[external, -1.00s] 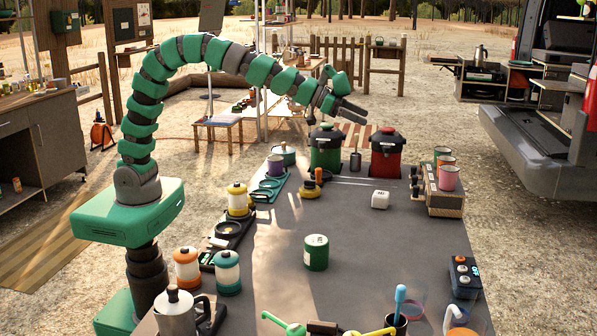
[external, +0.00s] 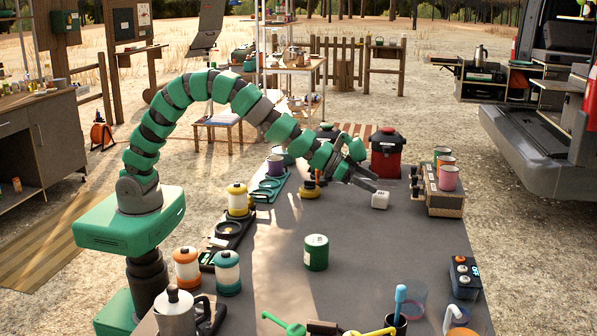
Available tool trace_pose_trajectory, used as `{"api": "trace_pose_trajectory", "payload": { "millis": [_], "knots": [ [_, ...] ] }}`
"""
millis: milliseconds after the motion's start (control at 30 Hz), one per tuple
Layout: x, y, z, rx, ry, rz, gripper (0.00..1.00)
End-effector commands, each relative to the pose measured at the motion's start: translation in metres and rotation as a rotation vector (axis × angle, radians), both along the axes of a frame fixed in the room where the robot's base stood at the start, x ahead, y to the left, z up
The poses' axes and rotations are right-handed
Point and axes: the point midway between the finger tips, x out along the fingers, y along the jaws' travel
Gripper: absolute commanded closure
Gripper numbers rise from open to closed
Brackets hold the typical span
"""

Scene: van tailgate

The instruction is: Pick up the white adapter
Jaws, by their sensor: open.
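The white adapter (external: 380,200) is a small white block on the grey table, right of the middle and in front of the red canister. My gripper (external: 372,183) is open, its two dark fingers spread and pointing right and down toward the adapter. The fingertips are just above and left of the adapter in the picture. I cannot tell from this one view how far they are from it. Nothing shows between the fingers.
A red canister (external: 386,153) stands behind the adapter. A wooden rack (external: 440,200) with cups is to the right. A green can (external: 316,252) stands in front, and a yellow-topped item (external: 310,189) lies left. The table (external: 400,255) front of the adapter is clear.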

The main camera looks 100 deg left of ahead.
Motion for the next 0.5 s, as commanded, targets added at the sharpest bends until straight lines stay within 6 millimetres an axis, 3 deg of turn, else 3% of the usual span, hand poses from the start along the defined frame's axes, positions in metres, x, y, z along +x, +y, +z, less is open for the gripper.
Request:
{"api": "trace_pose_trajectory", "payload": {
  "millis": [200,500],
  "knots": [
    [0.0,0.001,-0.031,0.001,0.003,0.0,0.27],
    [0.026,0.0,-0.041,0.0,0.002,0.0,0.27]
  ]
}}
